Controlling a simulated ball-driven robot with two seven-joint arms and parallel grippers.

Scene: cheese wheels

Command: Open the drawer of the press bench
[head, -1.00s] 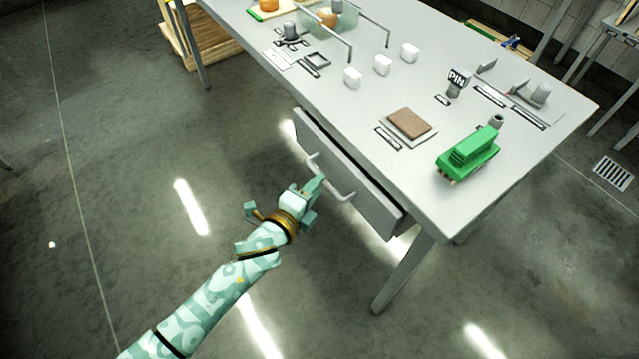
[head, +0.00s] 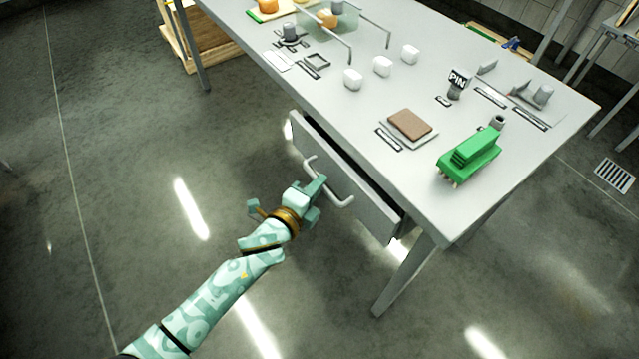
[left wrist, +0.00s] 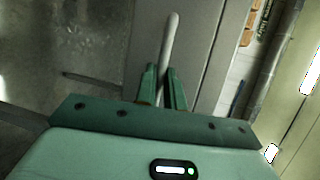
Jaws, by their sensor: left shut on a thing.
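The press bench (head: 440,190) is a light grey table with a grey drawer (head: 378,215) under its front edge. The drawer is part-way out, with a dark gap behind its front. A pale bar handle (head: 342,202) is on the drawer front. My left gripper (head: 318,188) is at the handle. In the left wrist view my left gripper (left wrist: 163,85) has its green fingers on either side of the handle (left wrist: 170,38), shut on it. The drawer's inside is mostly hidden in the head view. My right gripper is not in view.
On the bench top are a green brush-like block (head: 468,155), a brown pad (head: 409,123), several white blocks (head: 382,65) and a "PIN" labelled piece (head: 459,80). A bench leg (head: 402,278) stands right of the drawer. The floor in front is clear.

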